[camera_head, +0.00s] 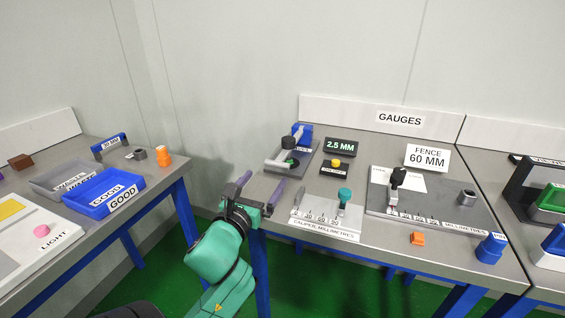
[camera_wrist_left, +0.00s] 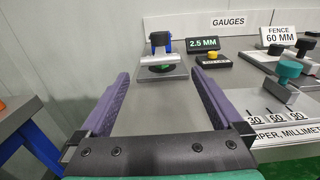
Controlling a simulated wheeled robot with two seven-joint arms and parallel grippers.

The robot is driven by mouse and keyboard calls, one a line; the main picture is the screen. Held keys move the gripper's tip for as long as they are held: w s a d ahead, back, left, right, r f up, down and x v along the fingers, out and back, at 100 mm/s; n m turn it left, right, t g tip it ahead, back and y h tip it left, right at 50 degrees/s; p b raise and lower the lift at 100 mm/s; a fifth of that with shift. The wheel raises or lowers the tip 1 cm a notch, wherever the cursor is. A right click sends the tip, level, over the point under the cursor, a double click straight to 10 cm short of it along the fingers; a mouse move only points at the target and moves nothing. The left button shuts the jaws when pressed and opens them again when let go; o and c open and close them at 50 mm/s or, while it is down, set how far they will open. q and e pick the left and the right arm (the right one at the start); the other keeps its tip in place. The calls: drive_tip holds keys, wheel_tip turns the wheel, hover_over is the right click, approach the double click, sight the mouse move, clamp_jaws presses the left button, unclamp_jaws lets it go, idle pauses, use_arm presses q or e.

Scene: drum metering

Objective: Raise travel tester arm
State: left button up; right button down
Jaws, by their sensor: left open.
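The travel tester (camera_head: 277,163) stands at the back left of the gauges table, a grey base with a blue block behind, a grey arm and a dark knob. A green part sits under the arm. In the left wrist view the tester (camera_wrist_left: 164,73) lies ahead, between the fingertips in the picture. A display beside it (camera_head: 340,147) reads 2.5 MM. My left gripper (camera_head: 264,180) has purple fingers spread apart, with nothing between them. It is at the table's left front edge, short of the tester and apart from it. My right gripper is not in view.
A caliper block with a teal knob (camera_head: 344,195) stands right of my left gripper. A small yellow-button box (camera_head: 335,169) is beside the tester.

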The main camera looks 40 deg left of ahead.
sight(278, 163)
use_arm(q)
drive_tip(key=p+x, duration=0.1)
drive_tip(key=x, duration=0.1)
drive_tip(key=shift+w+a+r, duration=0.1)
drive_tip(key=shift+w, duration=0.2)
drive_tip(key=x, duration=0.4)
drive_tip(key=p+x, duration=0.1)
drive_tip(key=x, duration=0.4)
drive_tip(key=shift+w+f, duration=0.15)
drive_tip(key=shift+f, duration=0.1)
drive_tip(key=shift+w+a, duration=0.1)
drive_tip(key=shift+w, duration=0.1)
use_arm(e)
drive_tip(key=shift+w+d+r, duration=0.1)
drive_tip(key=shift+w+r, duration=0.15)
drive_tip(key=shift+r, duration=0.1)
